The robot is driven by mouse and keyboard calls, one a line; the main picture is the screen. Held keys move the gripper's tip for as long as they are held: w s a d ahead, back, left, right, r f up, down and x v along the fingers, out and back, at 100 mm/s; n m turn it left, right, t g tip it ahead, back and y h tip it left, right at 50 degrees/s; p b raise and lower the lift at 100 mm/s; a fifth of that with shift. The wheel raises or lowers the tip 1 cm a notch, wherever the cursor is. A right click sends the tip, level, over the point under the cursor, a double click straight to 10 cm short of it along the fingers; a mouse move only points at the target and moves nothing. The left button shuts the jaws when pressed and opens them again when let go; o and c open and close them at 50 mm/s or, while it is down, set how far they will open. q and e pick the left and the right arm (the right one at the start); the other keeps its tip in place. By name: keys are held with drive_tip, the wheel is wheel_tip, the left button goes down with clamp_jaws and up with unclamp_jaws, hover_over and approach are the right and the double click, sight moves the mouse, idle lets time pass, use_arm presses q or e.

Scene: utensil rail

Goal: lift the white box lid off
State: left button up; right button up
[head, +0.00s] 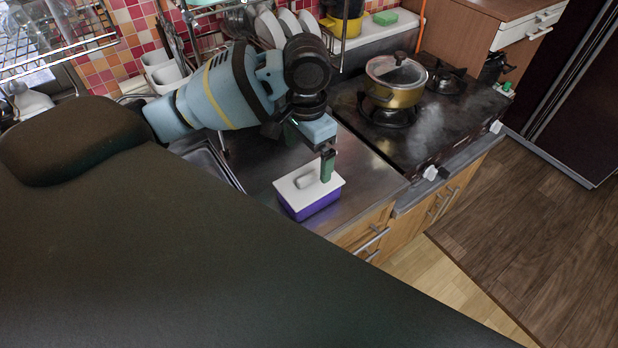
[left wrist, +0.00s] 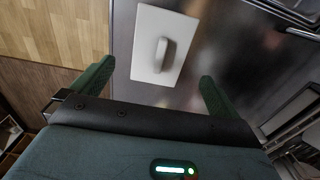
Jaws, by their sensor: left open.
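A purple box (head: 312,207) stands on the steel counter near its front edge. A white lid (head: 297,194) with a raised rounded handle (head: 306,181) covers its top. The lid (left wrist: 147,70) and its handle (left wrist: 162,55) also show in the left wrist view, ahead of and between the fingers. My left gripper (head: 327,166) is above the far right side of the lid in the head view, partly overlapping it. Its green fingers are spread wide and empty in the left wrist view (left wrist: 152,82). The handle is not between the fingertips. My right gripper is not in view.
A gas stove (head: 425,115) with a lidded gold pot (head: 394,82) stands to the right of the box. A sink (head: 208,160) lies to the left. A dish rack with white plates (head: 280,27) is behind my arm. Bare counter (head: 365,178) lies right of the box.

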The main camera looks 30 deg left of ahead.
sight(309, 175)
use_arm(q)
drive_tip(key=shift+w+f, duration=0.15)
drive_tip(key=shift+f, duration=1.8)
drive_tip(key=shift+w+f, duration=0.15)
drive_tip(key=shift+f, duration=1.75)
drive_tip(key=c, duration=0.8)
drive_tip(key=shift+r, duration=0.15)
